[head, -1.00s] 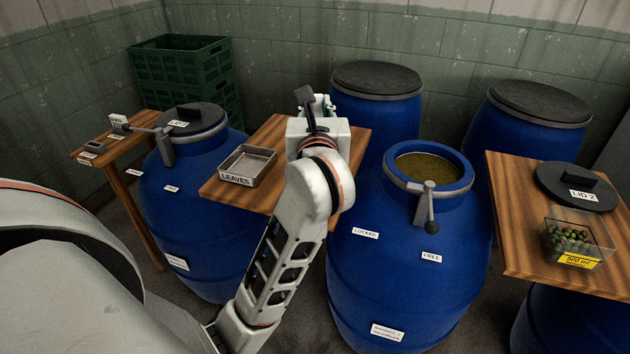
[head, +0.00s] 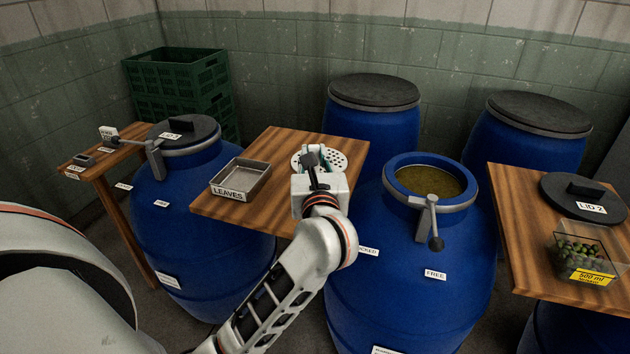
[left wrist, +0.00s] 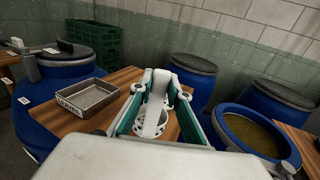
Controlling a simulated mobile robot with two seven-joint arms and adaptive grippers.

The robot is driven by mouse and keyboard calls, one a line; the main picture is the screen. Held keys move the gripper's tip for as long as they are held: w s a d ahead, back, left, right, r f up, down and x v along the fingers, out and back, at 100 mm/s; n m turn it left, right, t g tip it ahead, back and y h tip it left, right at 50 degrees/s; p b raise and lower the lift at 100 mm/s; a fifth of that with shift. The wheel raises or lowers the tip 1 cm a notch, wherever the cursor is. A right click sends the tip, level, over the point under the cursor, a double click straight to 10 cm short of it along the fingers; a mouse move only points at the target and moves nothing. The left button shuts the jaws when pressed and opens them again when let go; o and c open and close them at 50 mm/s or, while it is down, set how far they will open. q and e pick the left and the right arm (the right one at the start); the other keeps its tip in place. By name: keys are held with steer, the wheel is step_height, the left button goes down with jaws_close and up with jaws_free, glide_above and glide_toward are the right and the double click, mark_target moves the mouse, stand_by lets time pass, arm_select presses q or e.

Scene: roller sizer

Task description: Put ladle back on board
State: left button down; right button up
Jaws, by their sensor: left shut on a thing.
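A pale perforated ladle (head: 334,160) is held by my left gripper (head: 319,165) over the right part of the wooden board (head: 283,142). The gripper is shut on the ladle and hides part of it in the head view. In the left wrist view the ladle's pale handle (left wrist: 155,104) stands between the teal fingers, with its bowl with holes (left wrist: 150,133) below. I cannot tell whether the ladle touches the board. My right gripper is not in view.
A metal tray labelled LEAVES (head: 241,179) sits left on the board. An open blue barrel (head: 410,270) with liquid stands to the right, its clamp lever (head: 434,222) sticking out. A right-hand table holds a lid (head: 580,190) and a container of olives (head: 580,250).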

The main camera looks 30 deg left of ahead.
arm_select(q)
step_height(320, 180, down, 6)
steer(key=shift+r+b, duration=0.1)
steer(key=shift+b, duration=0.45)
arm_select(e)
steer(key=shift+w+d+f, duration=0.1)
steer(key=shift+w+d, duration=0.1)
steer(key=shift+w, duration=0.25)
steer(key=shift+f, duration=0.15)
arm_select(q)
steer(key=shift+f, duration=0.3)
steer(key=c, duration=1.9)
jaws_free()
steer(key=shift+r, duration=0.1)
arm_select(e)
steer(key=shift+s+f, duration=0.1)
